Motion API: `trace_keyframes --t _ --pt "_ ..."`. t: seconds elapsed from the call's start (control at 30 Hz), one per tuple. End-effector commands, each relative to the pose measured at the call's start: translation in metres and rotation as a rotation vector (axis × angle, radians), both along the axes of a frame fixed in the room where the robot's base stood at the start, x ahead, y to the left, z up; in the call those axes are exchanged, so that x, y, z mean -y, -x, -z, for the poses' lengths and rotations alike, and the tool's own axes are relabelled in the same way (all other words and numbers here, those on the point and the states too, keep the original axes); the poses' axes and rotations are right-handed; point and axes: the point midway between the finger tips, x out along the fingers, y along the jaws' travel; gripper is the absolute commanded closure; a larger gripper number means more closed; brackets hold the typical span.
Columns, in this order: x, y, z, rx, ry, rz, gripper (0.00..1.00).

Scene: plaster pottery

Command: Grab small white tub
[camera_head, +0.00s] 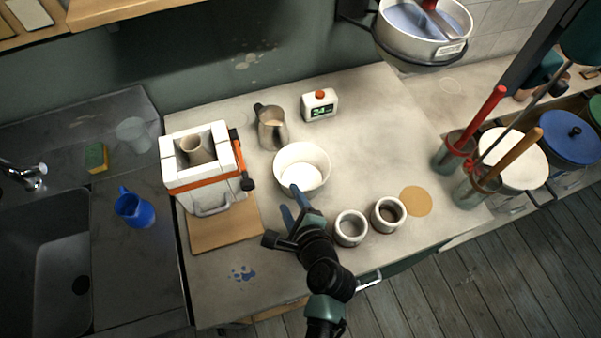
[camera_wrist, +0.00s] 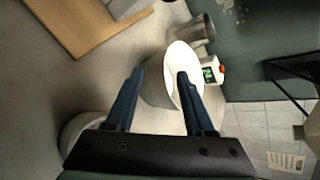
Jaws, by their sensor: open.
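The small white tub (camera_head: 302,168) stands upright on the pale worktop, near its middle. Its inside looks empty and white. My gripper (camera_head: 294,200) is at the near side of the tub, with its blue fingers at or close to the rim. In the wrist view the open fingers of my gripper (camera_wrist: 160,85) point at the tub (camera_wrist: 158,82), with one finger on either side of the near wall. The right finger overlaps the white opening. I cannot tell whether either finger touches the tub.
A metal pitcher (camera_head: 271,130) and a small timer (camera_head: 320,105) stand behind the tub. Two small pots (camera_head: 351,229) are to the right of my gripper. A strapped white mould (camera_head: 207,165) sits on a wooden board (camera_head: 225,228) at left. Bare worktop lies right of the tub.

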Motion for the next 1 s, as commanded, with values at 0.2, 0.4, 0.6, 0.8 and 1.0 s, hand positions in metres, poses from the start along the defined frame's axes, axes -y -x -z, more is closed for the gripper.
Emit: trace_keyframes --t 0.2,0.4,0.6,0.8,1.0 --pt "-0.004 -0.012 0.006 0.001 0.003 0.0 0.46" --pt "-0.006 -0.027 0.014 0.0 0.004 -0.002 0.46" --pt "-0.012 -0.047 0.026 0.002 0.003 -0.003 0.46" --pt "-0.015 -0.055 0.032 0.002 0.004 -0.001 0.46" --pt "-0.015 -0.054 0.032 0.002 0.004 -0.001 0.46"
